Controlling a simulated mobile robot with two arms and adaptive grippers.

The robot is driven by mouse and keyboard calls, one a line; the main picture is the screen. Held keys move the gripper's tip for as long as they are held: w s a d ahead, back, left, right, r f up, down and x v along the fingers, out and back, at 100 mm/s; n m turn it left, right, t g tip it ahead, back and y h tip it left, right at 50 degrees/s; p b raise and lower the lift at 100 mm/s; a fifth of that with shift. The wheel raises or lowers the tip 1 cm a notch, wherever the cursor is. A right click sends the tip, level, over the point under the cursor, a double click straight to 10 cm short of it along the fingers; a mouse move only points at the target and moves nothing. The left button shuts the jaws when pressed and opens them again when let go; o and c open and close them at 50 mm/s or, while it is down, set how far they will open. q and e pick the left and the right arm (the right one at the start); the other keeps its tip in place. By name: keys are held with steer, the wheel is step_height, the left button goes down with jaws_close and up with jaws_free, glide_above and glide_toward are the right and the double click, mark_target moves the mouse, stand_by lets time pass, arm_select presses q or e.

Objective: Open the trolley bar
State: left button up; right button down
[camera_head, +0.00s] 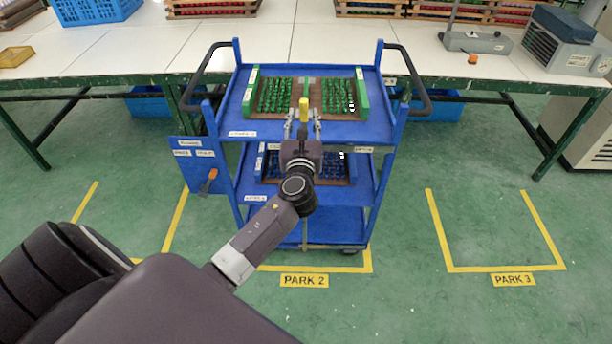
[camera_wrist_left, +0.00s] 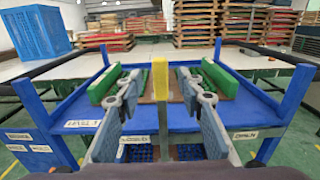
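The blue trolley (camera_head: 241,128) stands in front of the long table. A yellow upright piece (camera_head: 304,104), apparently the top of the trolley bar, stands at the middle of its top shelf's front. It also shows in the left wrist view (camera_wrist_left: 160,84). A thin upright strip (camera_head: 305,232) shows lower down on the trolley; my arm hides whatever lies between. My left gripper (camera_head: 303,121) is open, its fingers on either side of the yellow piece with gaps on both sides in the left wrist view. My right gripper is not in view.
A green-edged tray (camera_head: 251,90) with green parts is on the top shelf; a tray of blue parts (camera_head: 270,165) is below. Black side handles (camera_head: 424,92) stick out from the trolley. A small panel with an orange handle (camera_head: 208,181) hangs at left. Park 3 (camera_head: 500,225) is empty.

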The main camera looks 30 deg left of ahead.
arm_select(q)
steer(key=s+d+f+n+g+h, duration=0.1)
steer(key=f, duration=0.7)
steer(key=s+d+f+n+g+h+b, duration=0.1)
steer(key=s+d+f+n, duration=0.1)
steer(key=f, duration=0.7)
steer(key=shift+s+f+g+h, duration=0.25)
steer(key=shift+f+g+h, duration=0.05)
steer(key=shift+d, duration=0.1)
steer(key=m+t+y+p, duration=0.1)
steer(key=m+t+y, duration=0.2)
glide_toward(304, 104)
steer(key=x, duration=0.4)
steer(key=shift+w+r+g, duration=0.1)
steer(key=shift+r+g, duration=0.2)
steer(key=shift+r, duration=0.05)
steer(key=shift+f+p+x, duration=0.2)
steer(key=shift+p+x, duration=0.3)
steer(key=shift+x, duration=3.05)
steer(key=shift+c, duration=0.5)
jaws_close()
